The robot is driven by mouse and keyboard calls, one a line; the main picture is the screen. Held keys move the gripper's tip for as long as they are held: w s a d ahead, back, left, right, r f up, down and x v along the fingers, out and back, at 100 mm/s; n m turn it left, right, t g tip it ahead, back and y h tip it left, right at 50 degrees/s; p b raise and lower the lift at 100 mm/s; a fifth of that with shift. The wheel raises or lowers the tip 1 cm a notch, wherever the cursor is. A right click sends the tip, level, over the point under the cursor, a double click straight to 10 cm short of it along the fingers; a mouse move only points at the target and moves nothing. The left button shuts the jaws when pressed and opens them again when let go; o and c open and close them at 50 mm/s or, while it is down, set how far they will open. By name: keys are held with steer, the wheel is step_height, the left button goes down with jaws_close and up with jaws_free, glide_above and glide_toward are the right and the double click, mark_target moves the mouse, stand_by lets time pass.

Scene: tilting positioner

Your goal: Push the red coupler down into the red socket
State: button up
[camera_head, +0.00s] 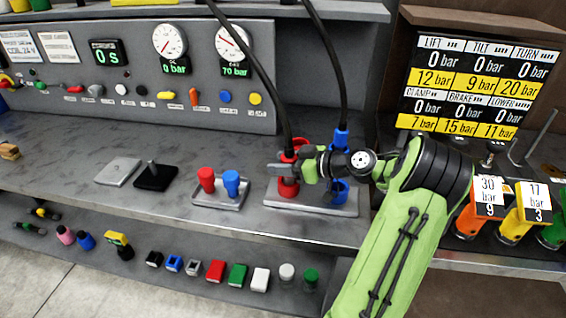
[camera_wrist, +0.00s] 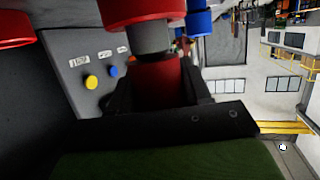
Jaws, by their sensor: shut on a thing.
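The red coupler (camera_head: 288,157) stands upright with a black hose from its top. My gripper (camera_head: 290,170) reaches in from the right and is shut on it. In the wrist view, which looks upside down, the coupler's red body (camera_wrist: 155,82) is between the two dark fingers. The red socket (camera_head: 288,188) stands on a grey plate (camera_head: 318,208) directly below the coupler; it also shows at the top of the wrist view (camera_wrist: 145,10). A grey collar (camera_wrist: 152,38) shows between the two red parts. I cannot tell how deep the coupler sits.
A blue coupler (camera_head: 341,140) with its own hose stands over the blue socket (camera_head: 340,192), close to my gripper. A small plate with red (camera_head: 206,180) and blue (camera_head: 231,183) caps stands to the left. Behind is a gauge panel (camera_head: 200,85).

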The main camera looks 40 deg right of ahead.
steer(key=shift+f+b, duration=0.7)
steer(key=shift+f, duration=0.1)
steer(key=o, duration=1.3)
steer(key=shift+o, duration=0.2)
steer(key=shift+s, duration=0.1)
steer(key=p+v, duration=0.3)
steer(key=v, duration=1.2)
steer(key=shift+s+r, duration=0.15)
steer(key=shift+s, duration=0.15)
